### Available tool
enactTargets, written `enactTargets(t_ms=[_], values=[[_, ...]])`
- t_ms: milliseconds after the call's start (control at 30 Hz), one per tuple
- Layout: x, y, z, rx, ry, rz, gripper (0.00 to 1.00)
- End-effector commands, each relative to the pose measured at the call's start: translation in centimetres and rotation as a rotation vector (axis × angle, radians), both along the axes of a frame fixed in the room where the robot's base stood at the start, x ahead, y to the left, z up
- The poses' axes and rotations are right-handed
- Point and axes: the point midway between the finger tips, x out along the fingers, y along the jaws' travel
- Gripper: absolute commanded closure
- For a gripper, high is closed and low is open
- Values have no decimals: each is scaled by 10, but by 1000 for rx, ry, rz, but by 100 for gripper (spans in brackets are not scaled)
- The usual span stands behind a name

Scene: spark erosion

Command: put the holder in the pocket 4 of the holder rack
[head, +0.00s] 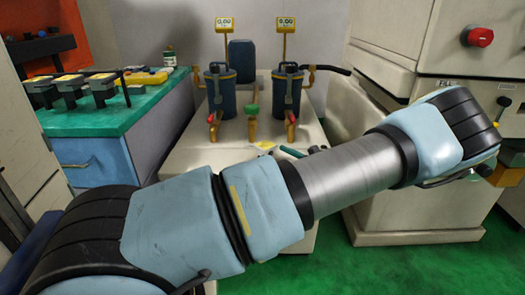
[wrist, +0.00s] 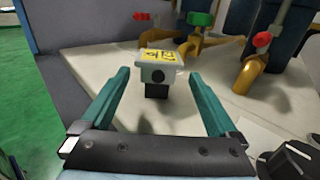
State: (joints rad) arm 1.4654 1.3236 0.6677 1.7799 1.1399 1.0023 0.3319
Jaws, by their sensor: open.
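The holder (wrist: 160,68) is a small grey block with a dark round hole in its front, a yellow marked label on top and a black foot. It stands upright on the pale machine top. Its yellow label shows in the head view (head: 265,145), the rest mostly behind my arm. My gripper (wrist: 158,74) is open, its teal fingers on either side of the holder with gaps; they do not appear to touch it. In the head view a teal finger (head: 292,152) peeks above my arm. Dark yellow-topped holders (head: 71,85) stand in a row on the green bench; pocket 4 cannot be identified.
Behind the holder are two dark filter canisters (head: 286,92) with brass pipes and red-handled taps, and a green-handled valve (head: 251,108). A black knob (wrist: 290,158) is near my right finger. The green bench top (head: 110,120) is at left, a large cream machine (head: 430,90) at right.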

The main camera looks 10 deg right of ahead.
Motion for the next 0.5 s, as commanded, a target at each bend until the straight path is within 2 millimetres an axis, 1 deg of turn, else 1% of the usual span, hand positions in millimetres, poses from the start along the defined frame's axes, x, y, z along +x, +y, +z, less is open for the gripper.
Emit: enactTargets(t_ms=[33, 133, 367, 500], values=[[8, 7, 1, 2, 0, 3, 5], [21, 15, 1, 0, 0, 4, 5], [34, 25, 1, -1, 0, 4, 5], [49, 37, 3, -1, 2, 6, 5]])
